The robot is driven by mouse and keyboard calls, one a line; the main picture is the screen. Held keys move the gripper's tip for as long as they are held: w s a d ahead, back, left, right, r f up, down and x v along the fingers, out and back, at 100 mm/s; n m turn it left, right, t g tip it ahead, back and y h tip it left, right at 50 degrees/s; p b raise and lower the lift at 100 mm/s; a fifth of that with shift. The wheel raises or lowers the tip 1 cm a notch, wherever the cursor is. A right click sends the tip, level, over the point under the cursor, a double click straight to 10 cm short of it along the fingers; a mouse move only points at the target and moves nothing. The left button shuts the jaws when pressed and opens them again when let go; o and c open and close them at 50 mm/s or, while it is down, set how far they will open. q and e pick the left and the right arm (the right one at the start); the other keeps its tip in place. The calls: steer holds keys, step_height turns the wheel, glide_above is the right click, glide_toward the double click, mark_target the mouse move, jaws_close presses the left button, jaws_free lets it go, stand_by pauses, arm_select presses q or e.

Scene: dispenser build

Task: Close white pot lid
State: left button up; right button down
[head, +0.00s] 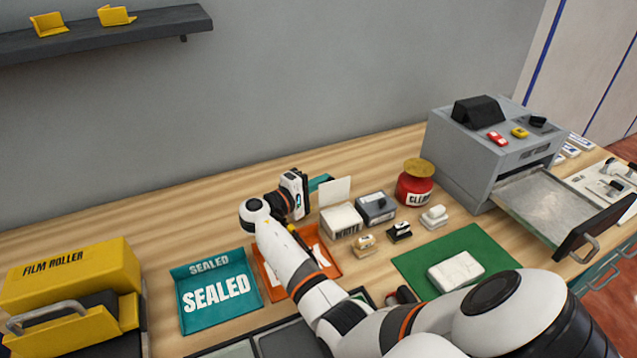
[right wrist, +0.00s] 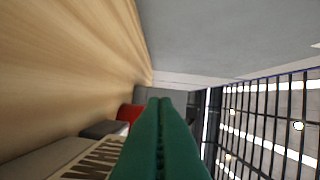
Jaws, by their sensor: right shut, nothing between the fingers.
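The white pot (head: 341,221) stands on the wooden table with its lid (head: 335,191) raised upright at its back edge. The pot's lettered side also shows at the lower left of the right wrist view (right wrist: 92,160). My right gripper (head: 322,182) reaches in behind the pot, with its teal fingers just left of and behind the raised lid. The fingers are shut and empty, pressed together in the right wrist view (right wrist: 162,105). I cannot tell whether they touch the lid. My left gripper is not in view.
A grey pot (head: 376,207) and a red jar (head: 415,187) stand right of the white pot. Small stamps (head: 400,231) lie in front. An orange tray (head: 325,262) is partly under my right arm, beside a teal SEALED tray (head: 216,292). Bare table lies behind the pots.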

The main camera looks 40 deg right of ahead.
mark_target(325, 187)
steer(key=shift+s+a+r+p, duration=0.25)
steer(key=shift+s+r+p, duration=0.2)
steer(key=shift+s, duration=0.35)
steer(key=shift+s+a+p, duration=0.25)
steer(key=shift+s+p, duration=0.2)
steer(key=shift+s, duration=0.3)
steer(key=shift+s+a, duration=0.2)
steer(key=shift+s, duration=0.4)
steer(key=shift+s+a+f, duration=0.2)
steer(key=shift+s, duration=0.4)
